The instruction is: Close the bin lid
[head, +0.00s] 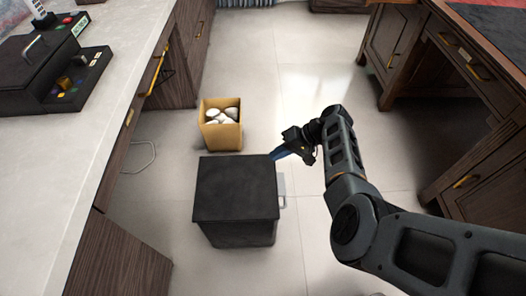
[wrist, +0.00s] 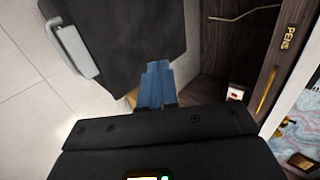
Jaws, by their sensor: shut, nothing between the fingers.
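The black bin (head: 238,234) stands on the floor, with its dark square lid (head: 236,188) over the top. The lid looks flat, and I see no gap under its front edge; its far edge is hard to judge. The lid fills the upper part of the wrist view (wrist: 135,35). A light grey handle-like piece (head: 282,190) is on the bin's right side and also shows in the wrist view (wrist: 70,48). My gripper (head: 276,155) is at the lid's far right corner, its blue fingers (wrist: 156,84) shut and empty. I cannot tell whether they touch the lid.
A tan box (head: 221,137) with several white crumpled pieces stands just behind the bin. A white-topped desk (head: 90,150) runs along the left, and a wooden desk (head: 470,100) stands at the right. The floor (head: 310,80) beyond is clear.

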